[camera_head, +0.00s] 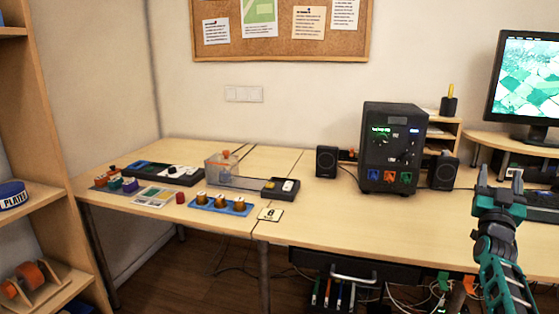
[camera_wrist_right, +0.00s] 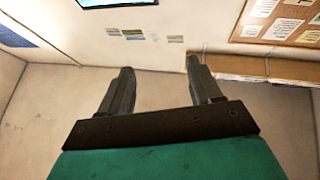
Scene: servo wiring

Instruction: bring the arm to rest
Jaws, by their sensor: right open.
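My right gripper (camera_head: 497,178) is at the right of the head view, raised in front of the desk with its fingers pointing up. It also shows in the right wrist view (camera_wrist_right: 160,85), where its two dark fingers stand apart with nothing between them. The gripper is open and empty. My right arm (camera_head: 503,275) comes up from the lower right corner. My left gripper does not show in either view.
A wooden desk (camera_head: 330,222) spans the view. On it stand a black device (camera_head: 392,148), two speakers, a monitor (camera_head: 530,80) and a blue tray (camera_head: 222,205) with several spools. A shelf (camera_head: 45,200) stands at the left. The desk's middle front is clear.

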